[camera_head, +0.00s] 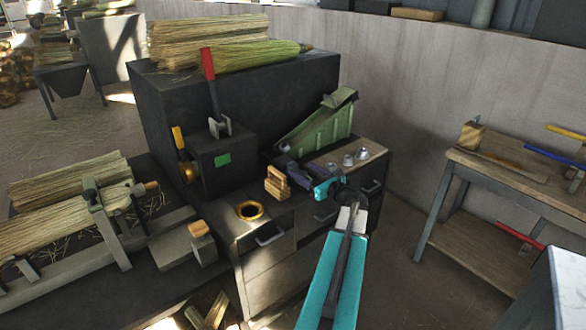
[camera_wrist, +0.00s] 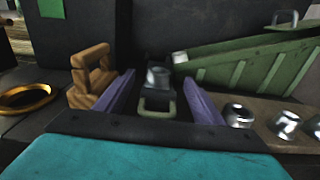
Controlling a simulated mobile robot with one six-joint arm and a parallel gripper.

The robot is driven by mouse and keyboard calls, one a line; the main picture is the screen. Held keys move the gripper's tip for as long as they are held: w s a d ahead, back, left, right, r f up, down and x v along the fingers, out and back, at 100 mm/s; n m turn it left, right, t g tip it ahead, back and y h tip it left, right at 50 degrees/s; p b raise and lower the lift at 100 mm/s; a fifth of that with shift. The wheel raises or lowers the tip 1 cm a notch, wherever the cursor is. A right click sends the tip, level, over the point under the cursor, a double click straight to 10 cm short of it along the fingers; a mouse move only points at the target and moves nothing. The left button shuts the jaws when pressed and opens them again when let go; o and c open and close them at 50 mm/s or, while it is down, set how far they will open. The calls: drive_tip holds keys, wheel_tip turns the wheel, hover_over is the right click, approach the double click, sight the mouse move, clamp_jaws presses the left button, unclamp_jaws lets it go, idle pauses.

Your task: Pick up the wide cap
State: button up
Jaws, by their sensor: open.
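Several metallic caps stand in a row on the wooden bench top right of my gripper. The left cap (camera_wrist: 238,115) looks low and broad with a dark top opening; the middle cap (camera_wrist: 287,124) looks more tapered. They also show in the head view, the left one (camera_head: 332,166) closest to my gripper. Another grey metal cap (camera_wrist: 158,77) sits on a small dark holder (camera_wrist: 158,103) with a green loop, seen between my fingers. Which cap is the wide one I cannot tell for sure. My gripper (camera_wrist: 159,88), with purple fingers, is open and empty over the bench.
A green ribbed chute (camera_wrist: 240,62) rises behind to the right, with a small light piece at its lower end. A wooden stacked block (camera_wrist: 92,77) stands close by my left finger. A gold ring (camera_wrist: 27,97) lies further left. A dark cabinet (camera_head: 260,95) stands behind.

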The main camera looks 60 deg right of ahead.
sight(296, 167)
drive_tip(key=shift+p+x, duration=0.6)
drive_tip(key=shift+x, duration=1.85)
drive_tip(key=shift+f, duration=0.1)
drive_tip(key=c, duration=1.1)
